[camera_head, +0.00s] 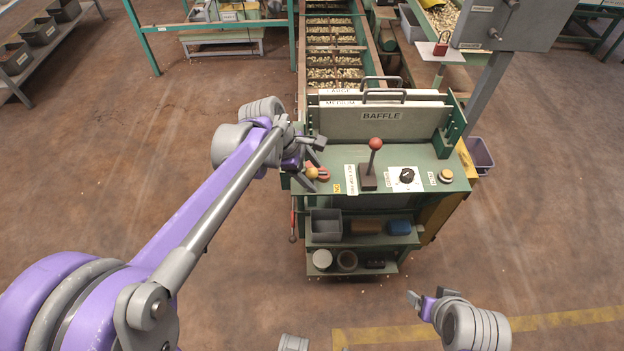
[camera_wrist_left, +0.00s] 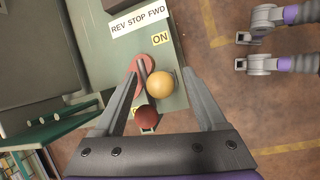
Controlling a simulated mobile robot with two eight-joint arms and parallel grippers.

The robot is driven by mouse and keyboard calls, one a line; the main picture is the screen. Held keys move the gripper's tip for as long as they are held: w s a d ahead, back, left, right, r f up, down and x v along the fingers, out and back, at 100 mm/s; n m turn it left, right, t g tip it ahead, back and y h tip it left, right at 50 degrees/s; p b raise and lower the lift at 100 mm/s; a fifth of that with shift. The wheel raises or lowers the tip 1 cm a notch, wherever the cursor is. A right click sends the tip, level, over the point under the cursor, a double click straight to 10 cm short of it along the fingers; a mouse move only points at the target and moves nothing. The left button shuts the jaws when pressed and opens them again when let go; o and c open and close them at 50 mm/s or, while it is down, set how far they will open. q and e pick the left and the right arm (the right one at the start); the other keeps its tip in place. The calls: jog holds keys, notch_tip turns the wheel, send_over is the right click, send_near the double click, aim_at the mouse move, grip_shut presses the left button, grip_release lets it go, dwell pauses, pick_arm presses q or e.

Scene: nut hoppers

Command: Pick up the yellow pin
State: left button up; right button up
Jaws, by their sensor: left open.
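The yellow pin shows as a round yellow knob (camera_head: 311,173) at the left front corner of the green console (camera_head: 430,165). In the left wrist view the yellow knob (camera_wrist_left: 160,85) lies between my spread fingers, with space to the right finger and the left finger close beside it. My left gripper (camera_head: 316,164) is open and empty, above that corner; it also shows in the left wrist view (camera_wrist_left: 167,72). What is under the knob is hidden. My right gripper (camera_head: 427,298) is at the lower right, away from the console, with its fingers apart.
A red disc (camera_wrist_left: 138,64) and a dark red ball (camera_wrist_left: 146,117) are close to the yellow knob. A red-topped lever (camera_head: 375,145), a black dial (camera_head: 406,176) and baffle plates (camera_head: 385,125) stand on the console. Shelves below hold bins (camera_head: 326,226).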

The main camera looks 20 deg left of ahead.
pick_arm(q)
grip_shut()
dwell(0.4)
